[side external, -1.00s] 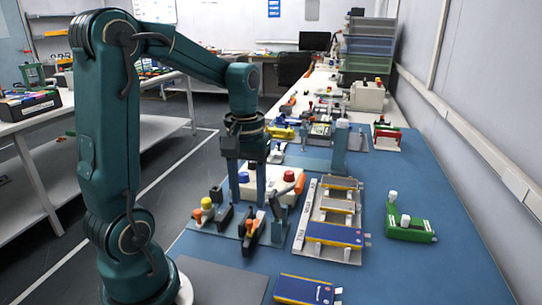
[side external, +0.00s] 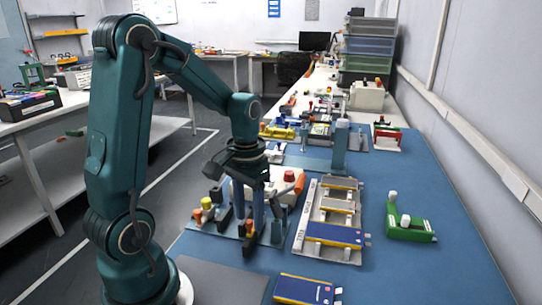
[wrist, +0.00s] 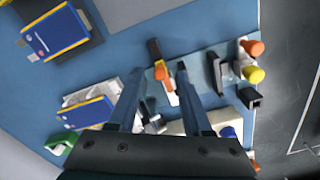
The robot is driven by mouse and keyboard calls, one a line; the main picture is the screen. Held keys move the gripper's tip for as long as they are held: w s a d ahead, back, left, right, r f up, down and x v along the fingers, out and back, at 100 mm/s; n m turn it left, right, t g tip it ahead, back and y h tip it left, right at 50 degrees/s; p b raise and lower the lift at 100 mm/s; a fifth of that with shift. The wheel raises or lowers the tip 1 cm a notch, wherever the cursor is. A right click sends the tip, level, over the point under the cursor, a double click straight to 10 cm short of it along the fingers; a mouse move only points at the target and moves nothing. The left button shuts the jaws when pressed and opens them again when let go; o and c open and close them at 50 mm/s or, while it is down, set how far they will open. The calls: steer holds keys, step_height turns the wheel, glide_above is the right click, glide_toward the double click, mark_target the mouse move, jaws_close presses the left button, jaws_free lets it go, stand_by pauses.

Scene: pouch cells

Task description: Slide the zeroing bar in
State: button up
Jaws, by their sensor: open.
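My gripper (side external: 262,228) is open, pointing down over the grey-blue fixture plate (wrist: 205,58) near the table's left edge. In the wrist view, my gripper's fingertips (wrist: 160,70) lie either side of a narrow dark and white piece with an orange knob (wrist: 164,73); I cannot tell whether they touch it. This orange-knobbed piece also shows in the side view (side external: 249,227), partly behind the fingers. It may be the zeroing bar, but no label confirms that. Black blocks (wrist: 216,74) stand beside it on the plate.
A tray labelled "FULL" (side external: 300,232) holds pouch cells (side external: 334,235) to the right. Another blue cell (side external: 304,290) lies in front. A green fixture (side external: 409,230) stands farther right. A white box (side external: 283,187) with a red button is behind the fixture. Blue table is clear at front right.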

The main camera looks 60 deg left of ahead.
steer(key=shift+f, duration=0.2)
jaws_close()
steer(key=shift+a, duration=0.1)
stand_by(1.3)
